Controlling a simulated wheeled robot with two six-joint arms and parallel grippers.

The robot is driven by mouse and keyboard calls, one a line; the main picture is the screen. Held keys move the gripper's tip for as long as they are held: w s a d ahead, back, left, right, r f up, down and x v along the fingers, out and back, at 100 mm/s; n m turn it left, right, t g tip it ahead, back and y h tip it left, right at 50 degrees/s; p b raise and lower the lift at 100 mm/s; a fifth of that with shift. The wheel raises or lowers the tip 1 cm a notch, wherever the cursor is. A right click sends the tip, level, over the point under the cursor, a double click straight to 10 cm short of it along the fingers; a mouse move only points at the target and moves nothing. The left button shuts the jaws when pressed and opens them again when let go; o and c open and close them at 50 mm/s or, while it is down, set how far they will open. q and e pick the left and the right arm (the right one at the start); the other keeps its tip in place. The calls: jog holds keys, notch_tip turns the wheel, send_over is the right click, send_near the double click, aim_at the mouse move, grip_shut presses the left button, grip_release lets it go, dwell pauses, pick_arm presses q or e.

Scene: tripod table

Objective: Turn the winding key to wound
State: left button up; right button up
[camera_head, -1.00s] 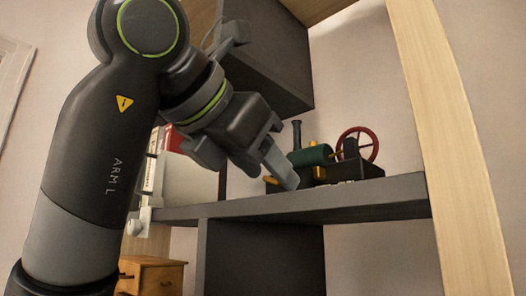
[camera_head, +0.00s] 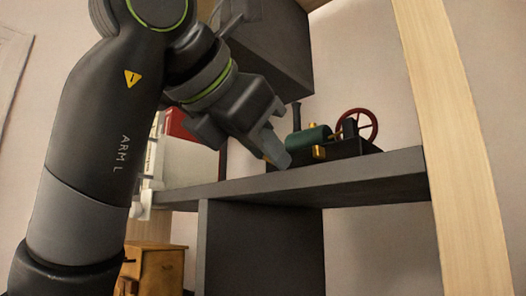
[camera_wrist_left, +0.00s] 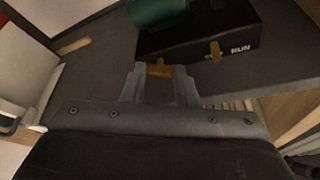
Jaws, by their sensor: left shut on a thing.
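The toy steam engine has a green boiler (camera_head: 310,138), a red flywheel (camera_head: 357,125) and a dark box base (camera_head: 350,150), and stands on a grey shelf. My left gripper (camera_head: 277,158) is at the left front of the engine. In the left wrist view, its fingertips (camera_wrist_left: 159,72) are shut on a small brass winding key (camera_wrist_left: 160,71) at the box's near edge. In the head view the fingers mostly hide the key. Another brass piece (camera_wrist_left: 215,50) sits on the box front beside the word RUN. My right gripper is not in view.
The grey shelf (camera_head: 380,177) runs under the engine, with a light wooden upright (camera_head: 450,150) at right. A dark cabinet (camera_head: 270,45) hangs above. A pale object with a red part (camera_head: 178,125) stands left, behind my arm. A wooden drawer unit (camera_head: 155,265) is lower left.

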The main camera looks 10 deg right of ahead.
pick_arm(q)
jog(key=o, duration=1)
